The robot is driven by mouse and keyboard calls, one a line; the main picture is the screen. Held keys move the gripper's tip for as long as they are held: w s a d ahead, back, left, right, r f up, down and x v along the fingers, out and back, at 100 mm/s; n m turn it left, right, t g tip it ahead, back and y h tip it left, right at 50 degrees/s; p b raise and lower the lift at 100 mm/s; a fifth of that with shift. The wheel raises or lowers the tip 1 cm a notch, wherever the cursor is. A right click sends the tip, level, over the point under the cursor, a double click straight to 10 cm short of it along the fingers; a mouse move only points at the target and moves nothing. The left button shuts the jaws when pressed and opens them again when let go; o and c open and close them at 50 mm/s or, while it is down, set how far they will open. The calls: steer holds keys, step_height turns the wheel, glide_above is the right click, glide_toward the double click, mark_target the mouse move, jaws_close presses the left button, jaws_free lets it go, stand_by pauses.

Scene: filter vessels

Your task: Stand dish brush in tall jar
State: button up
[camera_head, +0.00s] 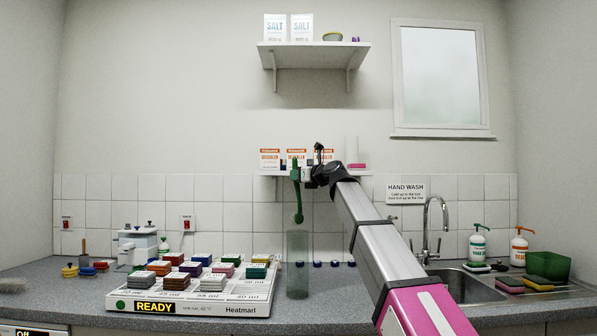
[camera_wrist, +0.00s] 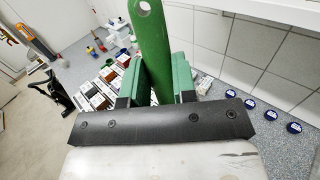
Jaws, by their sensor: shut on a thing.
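My gripper (camera_head: 300,172) is shut on a green dish brush (camera_head: 298,205) and holds it upright by the handle, with the head end down. In the wrist view the green handle (camera_wrist: 152,50), with a hole at its end, stands between my green finger pads (camera_wrist: 155,80). The tall jar (camera_head: 297,265) is a clear, greyish cylinder upright on the counter. The brush's lower end appears just above the jar's rim in the head view, roughly in line with it. Depth between them is hard to judge. The jar is not visible in the wrist view.
A heated block tray (camera_head: 200,302) with several coloured blocks stands left of the jar. Blue-capped items (camera_head: 334,264) sit right of and behind it. A low shelf (camera_head: 270,173) with boxes is behind my gripper. The sink (camera_head: 465,285) is at the right.

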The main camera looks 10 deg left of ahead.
mark_target(300, 217)
steer(key=shift+f, duration=7.5)
steer(key=o, duration=1)
steer(key=v, duration=1.1)
steer(key=shift+f, duration=0.1)
